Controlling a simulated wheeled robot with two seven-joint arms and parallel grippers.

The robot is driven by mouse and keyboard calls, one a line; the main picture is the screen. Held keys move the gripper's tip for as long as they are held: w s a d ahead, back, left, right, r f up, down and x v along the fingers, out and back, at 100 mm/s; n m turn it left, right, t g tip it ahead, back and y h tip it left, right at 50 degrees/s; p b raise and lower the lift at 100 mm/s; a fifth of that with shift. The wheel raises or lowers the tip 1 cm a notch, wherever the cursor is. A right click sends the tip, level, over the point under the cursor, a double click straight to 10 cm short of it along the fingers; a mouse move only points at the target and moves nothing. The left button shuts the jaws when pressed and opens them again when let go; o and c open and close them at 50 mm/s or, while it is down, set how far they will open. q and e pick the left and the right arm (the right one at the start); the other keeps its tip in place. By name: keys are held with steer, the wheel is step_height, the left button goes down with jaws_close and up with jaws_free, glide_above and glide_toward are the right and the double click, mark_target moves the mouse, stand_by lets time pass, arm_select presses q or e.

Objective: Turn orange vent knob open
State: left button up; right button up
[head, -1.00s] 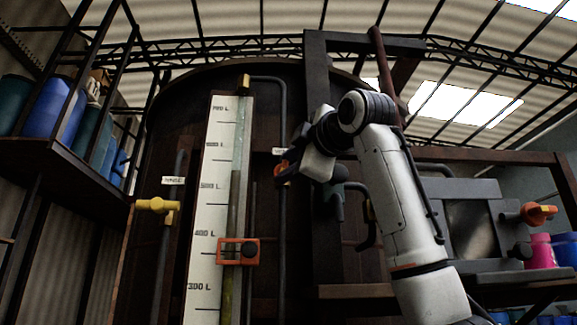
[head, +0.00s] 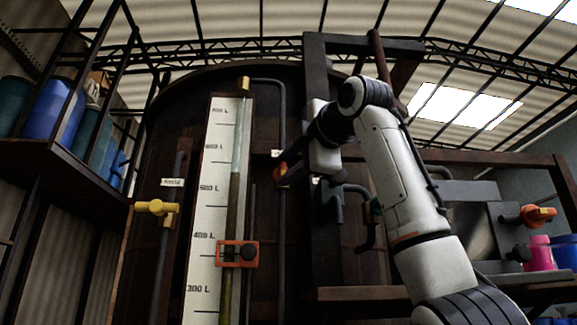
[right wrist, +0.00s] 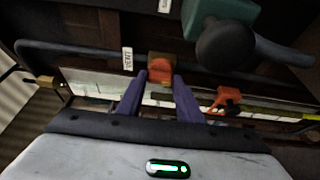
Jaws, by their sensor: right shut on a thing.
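The orange vent knob (head: 281,168) sits on the dark vat, right of the white level scale, and is partly covered by my right gripper (head: 290,174) in the head view. In the right wrist view the knob (right wrist: 161,67) lies between the two purple fingers of my right gripper (right wrist: 158,80), near their tips. The gripper is shut on it. How far the knob is turned cannot be told. My left gripper is not in view.
The level scale (head: 208,205) carries an orange-framed slider (head: 237,254). A yellow valve (head: 157,207) is at its left. A teal valve (head: 335,190) is close right of my gripper. Another orange handle (head: 538,214) is at far right. A shelf with drums (head: 58,108) stands left.

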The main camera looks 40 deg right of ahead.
steer(key=o, duration=1.1)
steer(key=shift+a, duration=0.1)
steer(key=shift+s, duration=0.1)
steer(key=shift+s, duration=0.3)
steer(key=s+b, duration=0.1)
steer(key=s, duration=0.2)
steer(key=s+a+b, duration=0.1)
steer(key=s, duration=0.2)
steer(key=s+b, duration=0.1)
steer(key=s, duration=0.2)
steer(key=shift+s+a, duration=0.2)
steer(key=shift+a, duration=0.1)
